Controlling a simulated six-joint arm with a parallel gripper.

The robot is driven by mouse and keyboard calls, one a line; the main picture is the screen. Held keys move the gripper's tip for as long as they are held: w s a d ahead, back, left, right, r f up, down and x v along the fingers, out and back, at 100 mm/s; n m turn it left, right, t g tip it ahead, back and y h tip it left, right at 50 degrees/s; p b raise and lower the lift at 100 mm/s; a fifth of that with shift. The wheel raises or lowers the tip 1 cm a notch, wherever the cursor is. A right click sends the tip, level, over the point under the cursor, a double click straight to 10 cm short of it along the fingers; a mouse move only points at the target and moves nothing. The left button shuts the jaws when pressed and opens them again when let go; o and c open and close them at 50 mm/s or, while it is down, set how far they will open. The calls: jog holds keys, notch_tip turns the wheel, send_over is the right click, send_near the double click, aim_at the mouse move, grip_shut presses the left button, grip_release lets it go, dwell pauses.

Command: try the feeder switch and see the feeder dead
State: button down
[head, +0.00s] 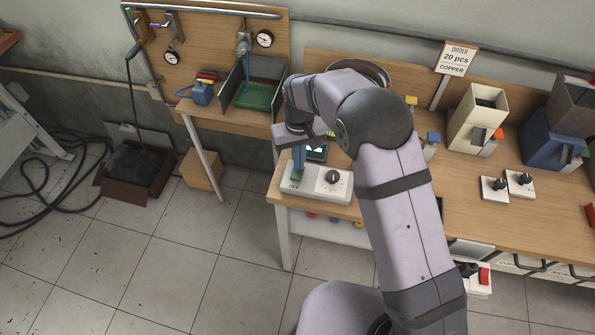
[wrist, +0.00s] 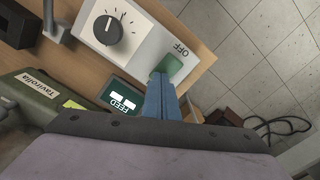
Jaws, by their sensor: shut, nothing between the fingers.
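The pale switch panel (head: 313,184) sits at the left front corner of the right bench; it also shows in the wrist view (wrist: 145,45). It carries a black dial knob (wrist: 108,30) and a green switch (wrist: 170,66) beside the word OFF. My gripper (head: 298,172) has its blue fingers together with nothing held. In the wrist view the fingertips (wrist: 158,78) are right at the green switch and cover part of it; I cannot tell whether they press it. A dark green FEED display (wrist: 122,99) with white fields stands next to the panel.
An olive box marked Tavirolla (wrist: 52,110) stands beside the display. To the right are a cream hopper (head: 478,118), a blue bin (head: 548,140) and two small dial blocks (head: 506,186). The left bench holds a green tray (head: 253,97). Tiled floor lies open in front.

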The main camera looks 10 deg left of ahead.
notch_tip(320, 180, up, 7)
jog(key=p, duration=0.4)
jog(key=shift+p, duration=0.4)
jog(key=shift+f, duration=0.1)
jog(key=shift+n+g+h, duration=0.3)
jog(key=shift+g+h, duration=0.1)
jog(key=shift+g, duration=0.3)
jog(key=s+d+f, duration=0.1)
jog(key=s+f, duration=0.1)
jog(key=s+d+f, duration=0.1)
jog(key=s+d, duration=0.1)
jog(key=s, duration=0.1)
jog(key=s+d+f, duration=0.2)
jog(key=shift+s+f, duration=0.2)
jog(key=shift+f, duration=0.15)
jog(key=s+d+r+m+g+b, duration=0.1)
jog(key=s+d+r+m, duration=0.15)
jog(key=s+d, duration=0.6)
jog(key=s+d+r+m, duration=0.1)
jog(key=s+d+r, duration=0.3)
jog(key=s+d, duration=0.45)
jog(key=w+d+r+m+t, duration=0.2)
jog(key=w+d+r+m, duration=0.1)
jog(key=w+d+r, duration=0.1)
jog(key=shift+w+d+y+b, duration=0.2)
jog(key=shift+d+y+b, duration=0.25)
jog(key=shift+d, duration=0.35)
